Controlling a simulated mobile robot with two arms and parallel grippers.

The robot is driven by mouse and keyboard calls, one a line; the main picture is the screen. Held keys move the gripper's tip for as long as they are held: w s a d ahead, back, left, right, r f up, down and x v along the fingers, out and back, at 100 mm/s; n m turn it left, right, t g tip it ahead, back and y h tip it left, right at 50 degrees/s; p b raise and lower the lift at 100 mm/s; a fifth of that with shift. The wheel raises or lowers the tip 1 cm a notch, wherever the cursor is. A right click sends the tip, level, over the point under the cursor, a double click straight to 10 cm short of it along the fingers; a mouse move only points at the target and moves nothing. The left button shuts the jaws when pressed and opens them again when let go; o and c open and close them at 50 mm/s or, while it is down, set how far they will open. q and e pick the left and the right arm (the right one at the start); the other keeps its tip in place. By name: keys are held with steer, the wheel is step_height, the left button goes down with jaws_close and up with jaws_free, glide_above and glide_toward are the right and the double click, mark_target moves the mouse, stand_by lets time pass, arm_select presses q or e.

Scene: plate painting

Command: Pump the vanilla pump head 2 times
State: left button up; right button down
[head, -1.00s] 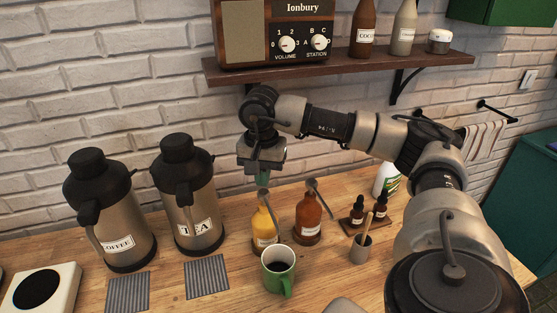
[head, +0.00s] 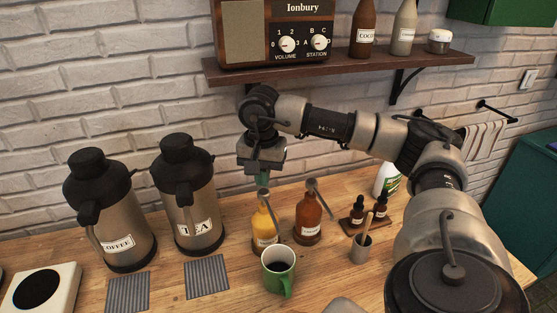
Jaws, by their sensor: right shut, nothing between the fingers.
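The yellow bottle (head: 263,229) with a grey pump head stands on the wooden counter behind the green mug. Its label is too small to read, so I cannot tell for sure that it is the vanilla one. An amber-brown pump bottle (head: 308,219) stands just right of it. My right gripper (head: 263,181) is shut and empty, pointing down right above the yellow bottle's pump head. I cannot tell whether its fingertips touch the pump. My left gripper is not in view.
Coffee (head: 118,222) and tea (head: 190,205) flasks stand at the left. Two dropper bottles on a small stand (head: 352,222), a small grey cup (head: 361,249) and a white bottle (head: 387,179) stand at the right. A shelf (head: 340,66) hangs above my arm.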

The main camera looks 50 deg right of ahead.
mark_target(264, 192)
steer(key=shift+f, duration=0.1)
stand_by(0.6)
steer(key=shift+f+b, duration=1.7)
steer(key=shift+f, duration=0.25)
steer(key=shift+r, duration=0.25)
steer(key=shift+r+p, duration=1.3)
steer(key=shift+r, duration=0.45)
steer(key=shift+f, duration=0.15)
